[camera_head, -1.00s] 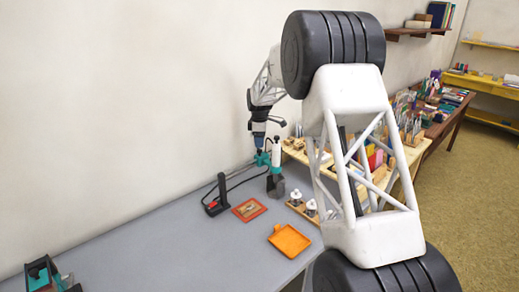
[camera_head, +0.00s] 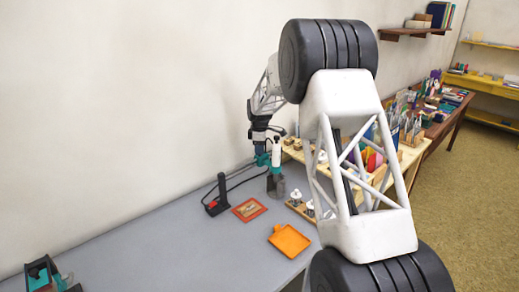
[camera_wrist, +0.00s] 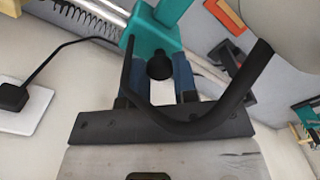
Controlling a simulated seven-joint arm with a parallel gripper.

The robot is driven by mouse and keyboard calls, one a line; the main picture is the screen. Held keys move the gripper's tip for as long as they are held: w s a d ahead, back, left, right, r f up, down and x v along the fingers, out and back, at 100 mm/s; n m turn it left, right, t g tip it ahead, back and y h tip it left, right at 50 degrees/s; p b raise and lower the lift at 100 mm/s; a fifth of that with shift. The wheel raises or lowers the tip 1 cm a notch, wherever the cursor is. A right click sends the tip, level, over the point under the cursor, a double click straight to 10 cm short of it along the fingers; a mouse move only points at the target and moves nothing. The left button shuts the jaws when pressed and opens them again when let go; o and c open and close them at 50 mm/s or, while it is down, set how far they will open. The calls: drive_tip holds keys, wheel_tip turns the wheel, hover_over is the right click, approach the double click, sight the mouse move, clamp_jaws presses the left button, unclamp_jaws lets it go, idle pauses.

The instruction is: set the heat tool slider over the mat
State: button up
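A heat tool with a white upright body (camera_head: 276,152) and a teal collar stands at the back of the grey table, over a dark grey base. My gripper (camera_head: 262,160) is close beside its left side, at the teal part. A red-framed mat (camera_head: 249,209) lies flat on the table, left of and nearer than the tool.
A black post (camera_head: 222,187) on a base with red stands left of the mat. An orange tray (camera_head: 289,240) lies nearer, to the right. White knobbed stamps (camera_head: 296,196) are at the right edge. The grey table's left half (camera_head: 150,235) is mostly clear.

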clamp_jaws()
drive_tip(key=shift+s+a, duration=0.1)
drive_tip(key=s+a, duration=1)
drive_tip(key=shift+s+a, duration=0.35)
drive_tip(key=shift+a, duration=0.1)
drive_tip(key=shift+o, duration=1.9)
unclamp_jaws()
drive_tip(key=shift+s, duration=0.1)
drive_tip(key=o, duration=0.3)
drive_tip(key=shift+r, duration=0.15)
